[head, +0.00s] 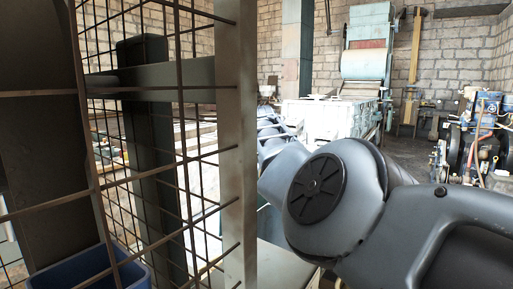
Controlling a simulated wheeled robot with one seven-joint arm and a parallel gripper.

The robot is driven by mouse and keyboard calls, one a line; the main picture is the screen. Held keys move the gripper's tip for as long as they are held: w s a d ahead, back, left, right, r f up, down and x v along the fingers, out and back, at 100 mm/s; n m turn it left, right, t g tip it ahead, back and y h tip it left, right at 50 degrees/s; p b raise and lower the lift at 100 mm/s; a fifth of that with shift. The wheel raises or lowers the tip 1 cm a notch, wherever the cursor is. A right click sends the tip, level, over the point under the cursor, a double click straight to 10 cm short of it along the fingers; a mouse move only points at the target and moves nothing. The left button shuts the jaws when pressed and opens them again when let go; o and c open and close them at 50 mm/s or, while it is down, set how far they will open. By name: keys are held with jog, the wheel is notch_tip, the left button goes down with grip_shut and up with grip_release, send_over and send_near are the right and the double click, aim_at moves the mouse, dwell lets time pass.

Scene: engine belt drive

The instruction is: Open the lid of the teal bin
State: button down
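I cannot make out a teal bin with a lid in the head view. A dark blue open-topped container (62,276) shows at the bottom left, partly behind wire mesh and cut off by the frame edge; I cannot tell whether it has a lid. A pale teal machine (369,64) with a sloping front stands at the back. My grey arm fills the lower right, and my gripper does not show.
A wire mesh panel (150,225) with a pale upright post (236,150) stands close on the left. A white block-like stack (335,116) lies beyond my arm. An engine (485,130) with hoses stands at the right. Some floor (410,150) is clear between them.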

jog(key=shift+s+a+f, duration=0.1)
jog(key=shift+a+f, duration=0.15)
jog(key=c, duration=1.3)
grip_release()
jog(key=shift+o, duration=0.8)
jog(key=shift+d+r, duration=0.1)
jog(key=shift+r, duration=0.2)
